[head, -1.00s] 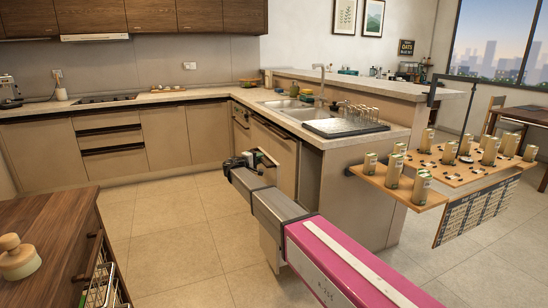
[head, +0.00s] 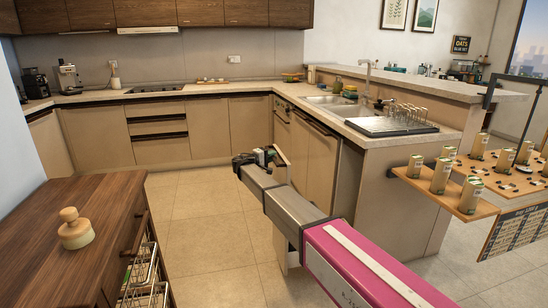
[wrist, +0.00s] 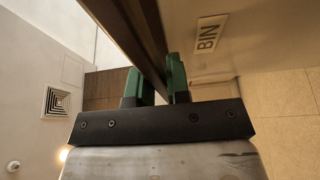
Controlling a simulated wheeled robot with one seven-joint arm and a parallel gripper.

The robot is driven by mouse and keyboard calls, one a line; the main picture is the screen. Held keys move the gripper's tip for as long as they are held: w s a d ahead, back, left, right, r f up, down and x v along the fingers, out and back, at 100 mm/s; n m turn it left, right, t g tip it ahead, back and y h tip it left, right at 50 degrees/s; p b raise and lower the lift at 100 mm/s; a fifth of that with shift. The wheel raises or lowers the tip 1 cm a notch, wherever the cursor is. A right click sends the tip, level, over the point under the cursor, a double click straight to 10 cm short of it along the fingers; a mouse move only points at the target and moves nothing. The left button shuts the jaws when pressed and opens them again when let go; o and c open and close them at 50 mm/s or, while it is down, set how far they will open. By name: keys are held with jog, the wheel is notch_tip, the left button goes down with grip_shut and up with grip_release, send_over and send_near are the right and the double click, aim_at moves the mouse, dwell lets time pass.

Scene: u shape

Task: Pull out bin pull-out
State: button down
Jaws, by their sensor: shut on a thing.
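The bin pull-out shows as a narrow beige front (head: 280,240) near the peninsula cabinets in the head view, largely hidden behind my arm. It appears to stand out from the cabinet row; how far is hard to tell. In the wrist view its beige panel (wrist: 250,45) carries a white BIN label (wrist: 208,34). A long dark handle bar (wrist: 142,30) runs along the panel. My gripper (head: 268,155) is at this front. In the wrist view the green fingers of my gripper (wrist: 158,86) are on either side of the handle, shut on it.
A wooden cabinet (head: 65,225) with a wooden-knobbed pot (head: 75,230) and wire baskets (head: 142,280) is at lower left. Tiled floor (head: 205,240) lies open between it and my arm. A shelf with cans (head: 450,190) is at right. The counter holds a dish rack (head: 390,125).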

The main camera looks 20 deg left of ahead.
jog(key=c, duration=1.1)
grip_release()
jog(key=v, duration=1)
jog(key=shift+s+a+f, duration=0.1)
jog(key=shift+s+a, duration=0.1)
jog(key=shift+s, duration=0.15)
